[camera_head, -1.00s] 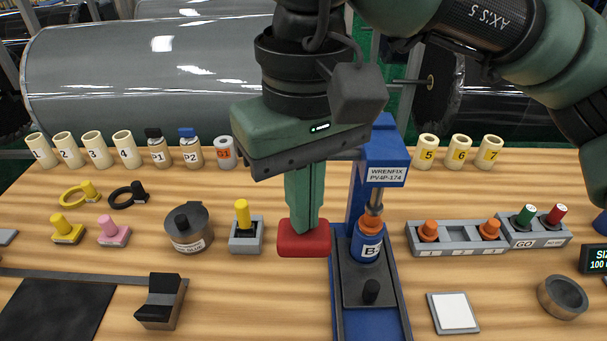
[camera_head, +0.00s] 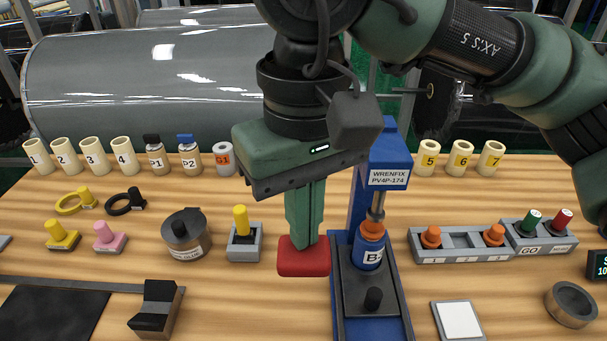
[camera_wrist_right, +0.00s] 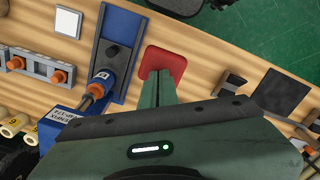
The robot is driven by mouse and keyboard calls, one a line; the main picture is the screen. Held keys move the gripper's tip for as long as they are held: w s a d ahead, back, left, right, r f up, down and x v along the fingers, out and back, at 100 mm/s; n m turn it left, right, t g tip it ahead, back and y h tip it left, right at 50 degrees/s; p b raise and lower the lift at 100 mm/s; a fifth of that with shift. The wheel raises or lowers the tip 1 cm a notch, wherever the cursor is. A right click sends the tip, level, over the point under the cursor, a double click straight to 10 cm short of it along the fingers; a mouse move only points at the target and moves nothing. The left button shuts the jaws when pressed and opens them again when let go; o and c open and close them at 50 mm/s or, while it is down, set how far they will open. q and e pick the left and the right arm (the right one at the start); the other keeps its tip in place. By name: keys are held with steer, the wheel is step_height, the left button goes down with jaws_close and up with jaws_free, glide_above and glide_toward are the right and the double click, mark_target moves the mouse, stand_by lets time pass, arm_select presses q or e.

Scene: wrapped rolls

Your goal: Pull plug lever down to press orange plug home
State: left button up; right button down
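My right gripper (camera_head: 306,243) points down, its two green fingers together. Their tips are at the red pad (camera_head: 303,262), seemingly on top of it; no gap shows between them. The wrist view shows the fingers (camera_wrist_right: 162,75) over the same red pad (camera_wrist_right: 166,58). The pad is left of the blue press (camera_head: 388,160); its link to the press is hidden. The press's plunger (camera_head: 377,205) meets the orange plug (camera_head: 372,229) in the upright blue bottle marked B (camera_head: 369,253). Part of the plug shows above the bottle. My left gripper is not in view.
A grey rack with orange plugs (camera_head: 462,256) and the GO button box (camera_head: 540,247) stand right of the press. A yellow plug in a grey block (camera_head: 243,245) and a round dark pot (camera_head: 185,250) stand left of the pad. Cream cups line the back.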

steer(key=shift+f, duration=0.2)
steer(key=shift+w+f+b, duration=0.2)
steer(key=shift+f+b, duration=0.8)
steer(key=shift+f, duration=0.25)
steer(key=shift+w+f+b, duration=0.15)
steer(key=shift+f+b, duration=0.85)
steer(key=shift+f, duration=0.45)
steer(key=shift+f, duration=0.25)
steer(key=shift+b, duration=0.3)
